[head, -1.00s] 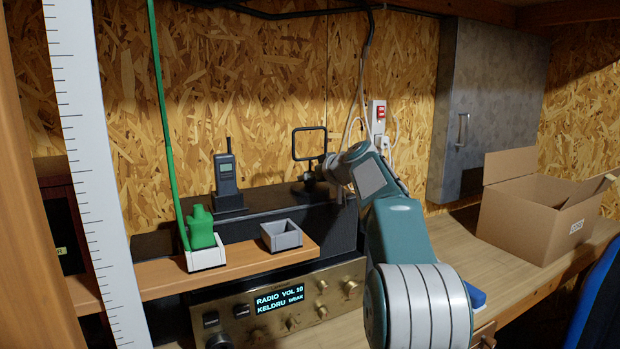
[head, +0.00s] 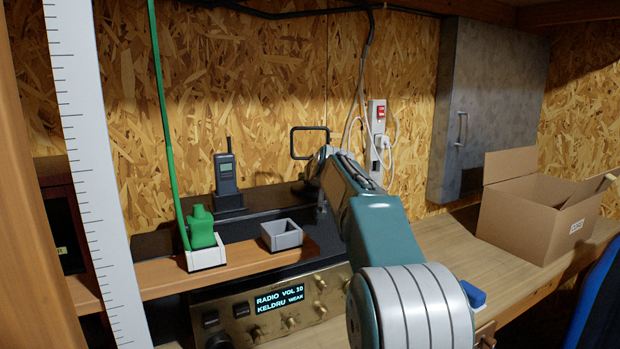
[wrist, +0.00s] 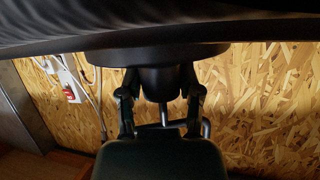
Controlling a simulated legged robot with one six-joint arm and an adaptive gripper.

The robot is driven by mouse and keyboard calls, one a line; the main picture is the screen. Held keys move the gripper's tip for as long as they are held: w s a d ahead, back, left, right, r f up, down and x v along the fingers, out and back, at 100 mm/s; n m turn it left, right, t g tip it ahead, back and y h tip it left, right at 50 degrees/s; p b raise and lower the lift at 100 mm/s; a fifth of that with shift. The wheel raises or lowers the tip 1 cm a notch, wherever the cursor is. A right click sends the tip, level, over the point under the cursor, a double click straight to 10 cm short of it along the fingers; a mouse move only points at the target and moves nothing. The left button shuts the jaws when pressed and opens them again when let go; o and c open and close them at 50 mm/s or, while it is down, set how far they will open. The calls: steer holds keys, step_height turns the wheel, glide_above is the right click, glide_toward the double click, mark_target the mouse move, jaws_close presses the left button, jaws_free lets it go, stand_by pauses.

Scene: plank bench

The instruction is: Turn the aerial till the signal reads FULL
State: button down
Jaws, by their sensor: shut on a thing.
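The aerial is a dark rectangular loop (head: 310,128) standing at the back of the black shelf, against the chipboard wall. Bent bars of the loop show behind the fingers. The radio (head: 275,330) below has a lit display (head: 279,299) that reads RADIO VOL 10, KELDRU WEAK.
A handheld radio (head: 225,172) stands left of the aerial. A green bottle in a white holder (head: 208,257) and an empty grey tray (head: 282,238) sit on the wooden ledge. A socket strip with a red switch (head: 379,113) and cables hang right of the aerial. A cardboard box (head: 530,222) stands at right.

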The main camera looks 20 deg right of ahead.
steer(key=shift+f, duration=0.1)
steer(key=shift+c, duration=1.3)
jaws_free()
steer(key=shift+s+a+r, duration=0.1)
steer(key=shift+s+r, duration=0.15)
steer(key=shift+s, duration=0.05)
steer(key=v, duration=1.1)
